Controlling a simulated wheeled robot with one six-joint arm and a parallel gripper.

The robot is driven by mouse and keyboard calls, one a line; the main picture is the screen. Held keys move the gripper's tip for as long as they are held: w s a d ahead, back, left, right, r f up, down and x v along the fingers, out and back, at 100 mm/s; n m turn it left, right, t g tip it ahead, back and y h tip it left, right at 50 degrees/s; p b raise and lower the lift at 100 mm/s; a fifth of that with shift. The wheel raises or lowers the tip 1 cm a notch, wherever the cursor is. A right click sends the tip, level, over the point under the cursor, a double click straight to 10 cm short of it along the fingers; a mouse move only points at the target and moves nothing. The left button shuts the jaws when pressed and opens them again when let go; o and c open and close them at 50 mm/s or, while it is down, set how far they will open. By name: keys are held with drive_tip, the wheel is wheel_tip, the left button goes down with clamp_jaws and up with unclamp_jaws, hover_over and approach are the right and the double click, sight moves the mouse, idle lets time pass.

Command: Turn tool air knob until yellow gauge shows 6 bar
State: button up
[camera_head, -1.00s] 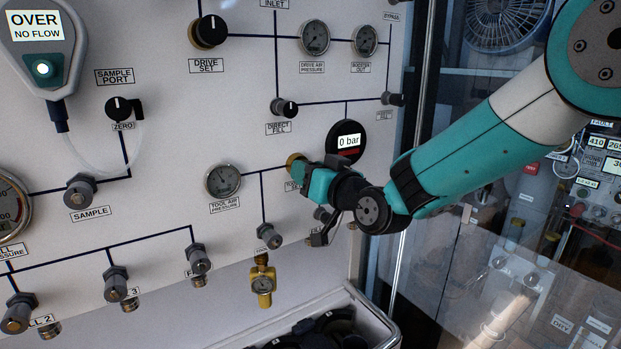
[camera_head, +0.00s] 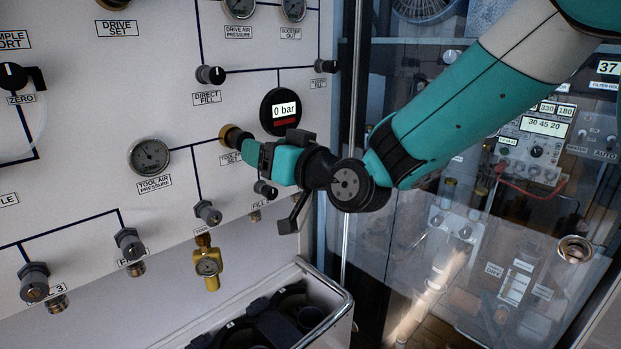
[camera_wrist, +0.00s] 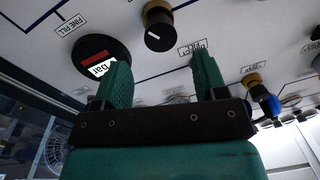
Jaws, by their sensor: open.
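The tool air knob (camera_head: 235,138), black with a brass collar, is on the panel beside the tool air pressure gauge; its label is partly hidden by my gripper. My gripper (camera_head: 250,154) is open, its fingertips close to the knob. In the wrist view the knob (camera_wrist: 158,28) shows beyond the spread, empty teal fingers (camera_wrist: 163,75); contact cannot be told.
A round black display (camera_head: 280,112) reading "0 bar" is just above my gripper. The direct fill knob (camera_head: 211,75) and a fill knob (camera_head: 265,188) are nearby. A bin (camera_head: 325,318) with dark items stands below. A glass front is at the right.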

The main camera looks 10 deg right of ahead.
drive_tip(key=b+v, duration=0.4)
drive_tip(key=v, duration=0.6)
drive_tip(key=shift+s, duration=0.3)
drive_tip(key=shift+d, duration=0.1)
idle(1.7)
